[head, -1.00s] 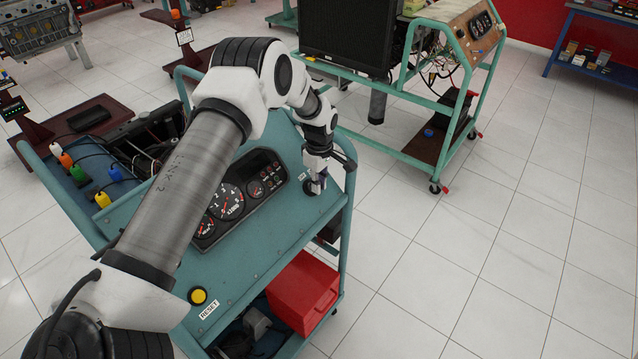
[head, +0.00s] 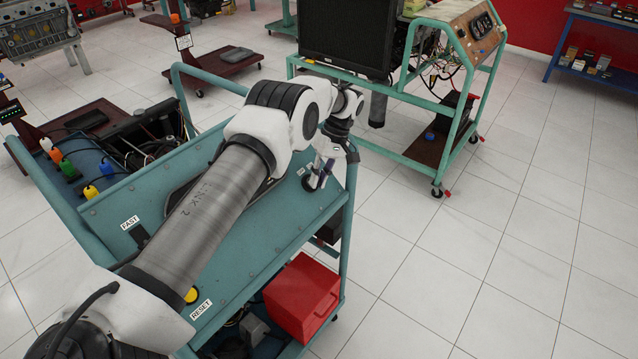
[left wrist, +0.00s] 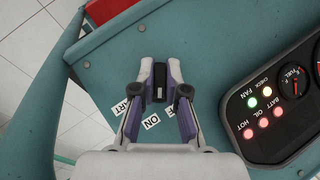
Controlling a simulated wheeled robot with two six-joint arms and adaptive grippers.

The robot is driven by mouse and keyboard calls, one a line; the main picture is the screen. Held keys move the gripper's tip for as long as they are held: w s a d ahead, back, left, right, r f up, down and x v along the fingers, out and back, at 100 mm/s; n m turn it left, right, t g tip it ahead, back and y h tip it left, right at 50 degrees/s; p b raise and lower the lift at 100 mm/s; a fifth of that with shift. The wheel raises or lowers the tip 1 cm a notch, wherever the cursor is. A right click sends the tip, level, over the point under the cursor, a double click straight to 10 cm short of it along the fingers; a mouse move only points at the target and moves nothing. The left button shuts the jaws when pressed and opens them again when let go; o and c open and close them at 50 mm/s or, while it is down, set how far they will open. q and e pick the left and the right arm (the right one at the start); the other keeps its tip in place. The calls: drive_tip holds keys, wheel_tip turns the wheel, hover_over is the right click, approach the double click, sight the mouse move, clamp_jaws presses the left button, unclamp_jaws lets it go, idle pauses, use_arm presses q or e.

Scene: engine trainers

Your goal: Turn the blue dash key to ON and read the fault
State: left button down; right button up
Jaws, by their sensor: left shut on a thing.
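My left gripper (head: 318,180) is at the upper right corner of the teal dash panel (head: 262,232). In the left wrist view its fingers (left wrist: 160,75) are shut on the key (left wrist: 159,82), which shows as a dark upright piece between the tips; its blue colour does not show. A white ON label (left wrist: 152,121) lies just below the fingers, with a partly covered label ending in ART (left wrist: 121,109) to its left. Another label to the right is mostly hidden. My right gripper is out of view.
A yellow button (head: 191,295) sits near the RESET label (head: 201,309). A red box (head: 303,297) is on the cart's lower shelf. Another engine stand (head: 440,150) is behind on the right. Tiled floor is open at right.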

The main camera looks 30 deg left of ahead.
use_arm(q)
drive_tip(key=shift+f, duration=0.1)
idle(0.3)
drive_tip(key=c, duration=1.2)
unclamp_jaws()
wheel_tip(320, 180, up, 10)
drive_tip(key=shift+a, duration=0.1)
